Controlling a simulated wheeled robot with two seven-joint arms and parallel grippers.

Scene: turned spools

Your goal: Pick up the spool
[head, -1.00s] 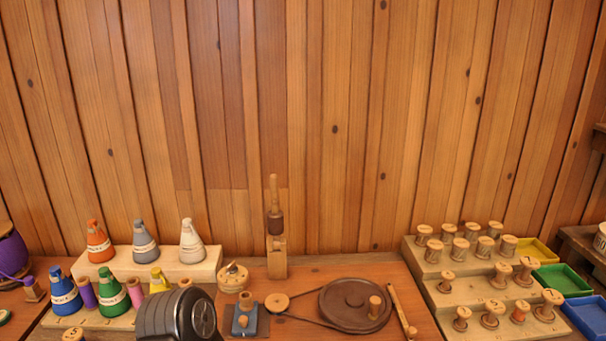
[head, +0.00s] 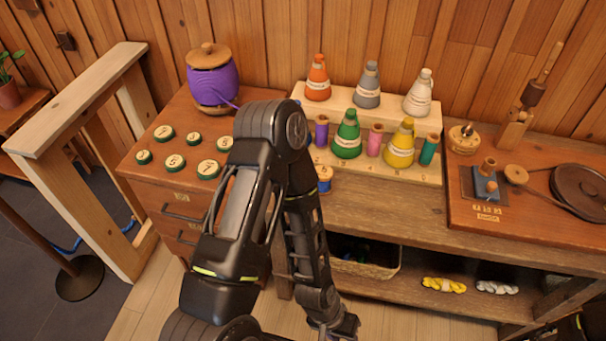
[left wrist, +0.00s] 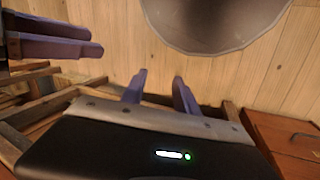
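Several thread spools stand on the stepped rack in the head view: a purple spool (head: 321,130), a pink spool (head: 375,138) and a teal spool (head: 428,150). A blue spool (head: 325,178) stands in front, partly hidden by my left arm. Which spool is meant cannot be told. My left gripper (left wrist: 160,84) is open and empty in the left wrist view, its two fingers apart, away from any spool. Two similar bluish bars (left wrist: 55,38) at that view's left edge look like fingers of my right gripper; whether it is open cannot be told.
Several thread cones, such as the green cone (head: 347,135), share the rack. A large purple bobbin (head: 213,80) and numbered discs (head: 189,151) sit on the left cabinet. A wooden frame (head: 100,130) stands left. A basket (head: 365,265) and yarn (head: 443,285) lie below.

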